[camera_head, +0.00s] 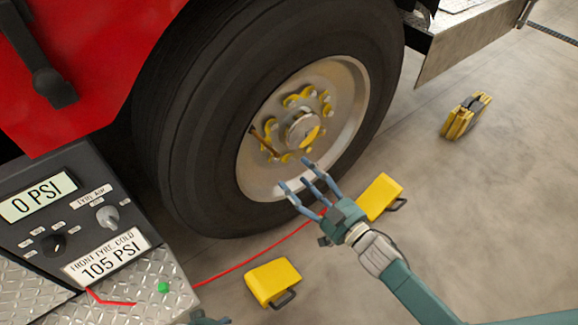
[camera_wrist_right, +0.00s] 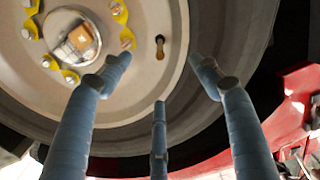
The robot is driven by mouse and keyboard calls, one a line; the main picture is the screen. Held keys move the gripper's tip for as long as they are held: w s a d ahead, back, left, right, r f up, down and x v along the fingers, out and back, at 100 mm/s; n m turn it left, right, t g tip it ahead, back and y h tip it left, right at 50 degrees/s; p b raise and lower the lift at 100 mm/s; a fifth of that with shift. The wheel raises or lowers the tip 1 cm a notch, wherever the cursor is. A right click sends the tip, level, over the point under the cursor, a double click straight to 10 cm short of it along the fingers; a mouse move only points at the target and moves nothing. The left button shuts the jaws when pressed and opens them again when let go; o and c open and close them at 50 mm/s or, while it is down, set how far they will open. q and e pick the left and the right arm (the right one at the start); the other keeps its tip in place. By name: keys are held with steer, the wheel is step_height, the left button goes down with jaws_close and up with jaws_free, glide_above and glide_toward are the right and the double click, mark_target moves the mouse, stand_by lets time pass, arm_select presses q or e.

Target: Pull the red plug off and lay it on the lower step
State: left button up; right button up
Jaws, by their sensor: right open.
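My right gripper (camera_head: 298,176) is open in front of the lower part of the wheel (camera_head: 322,120), its fingers spread. In the right wrist view the open fingers (camera_wrist_right: 158,76) point at the wheel face with nothing between them. A small brown stem in a slot (camera_wrist_right: 159,47) shows beyond them; a thin brown piece (camera_head: 263,141) shows on the wheel in the head view. I cannot make out a red plug. A diamond-plate step (camera_head: 130,285) is at lower left, with a small green piece (camera_head: 163,287) on it. A teal bit of my left gripper (camera_head: 207,320) shows at the bottom edge.
A red hose (camera_head: 250,262) runs along the floor from the step towards my right gripper. Yellow chocks (camera_head: 380,196) (camera_head: 272,282) lie near the tyre. A gauge panel (camera_head: 75,220) stands at left.

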steer(key=v, duration=0.5)
steer(key=shift+s, duration=0.1)
stand_by(0.4)
